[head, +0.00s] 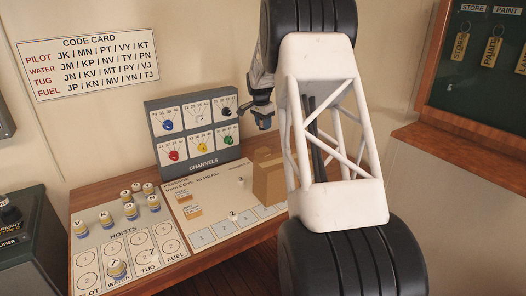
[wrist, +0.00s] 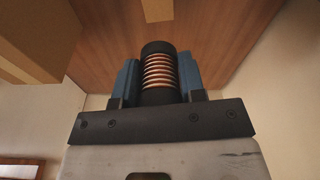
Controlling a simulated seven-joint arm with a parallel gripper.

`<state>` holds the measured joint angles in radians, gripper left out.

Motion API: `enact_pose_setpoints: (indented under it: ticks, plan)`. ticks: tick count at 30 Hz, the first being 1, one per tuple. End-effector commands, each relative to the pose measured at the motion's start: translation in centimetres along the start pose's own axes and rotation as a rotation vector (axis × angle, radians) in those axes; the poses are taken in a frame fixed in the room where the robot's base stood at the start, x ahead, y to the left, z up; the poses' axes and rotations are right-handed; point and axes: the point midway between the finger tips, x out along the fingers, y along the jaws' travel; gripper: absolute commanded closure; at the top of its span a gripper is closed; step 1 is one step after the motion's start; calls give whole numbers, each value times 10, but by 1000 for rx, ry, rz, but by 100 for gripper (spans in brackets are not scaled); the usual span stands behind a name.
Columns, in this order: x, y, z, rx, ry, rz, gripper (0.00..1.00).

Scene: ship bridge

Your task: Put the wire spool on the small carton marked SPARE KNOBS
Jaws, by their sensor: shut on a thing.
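My gripper (head: 264,124) is in the air in front of the channels panel's right side, above the desk. In the wrist view its blue fingers (wrist: 159,80) are shut on the wire spool (wrist: 158,70), which has black ends and copper windings. The spool cannot be made out clearly in the head view. A brown carton (head: 266,182) stands on the desk below my gripper, partly behind my white arm link. I cannot read a SPARE KNOBS mark on it. Two small tan pieces with labels too small to read, an upper one (head: 183,197) and a lower one (head: 192,211), lie on the white board.
The grey channels panel (head: 195,158) with coloured knobs stands at the back of the desk. Several striped pegs stand on the hoists board (head: 91,240) at left. A tan box (wrist: 45,35) is close at upper left in the wrist view.

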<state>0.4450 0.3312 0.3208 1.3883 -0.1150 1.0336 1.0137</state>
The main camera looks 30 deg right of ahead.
Motion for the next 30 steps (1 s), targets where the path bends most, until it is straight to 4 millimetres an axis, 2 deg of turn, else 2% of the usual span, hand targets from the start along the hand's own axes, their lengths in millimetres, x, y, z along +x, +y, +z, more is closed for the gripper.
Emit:
enact_pose_setpoints:
  ticks: [8, 11, 21, 30]
  plan:
    - [1, 0, 0, 0, 0, 1, 87]
    - [7, 0, 1, 0, -1, 2, 87]
    - [45, 0, 6, -1, -1, 2, 87]
    - [50, 0, 6, 0, 0, 0, 87]
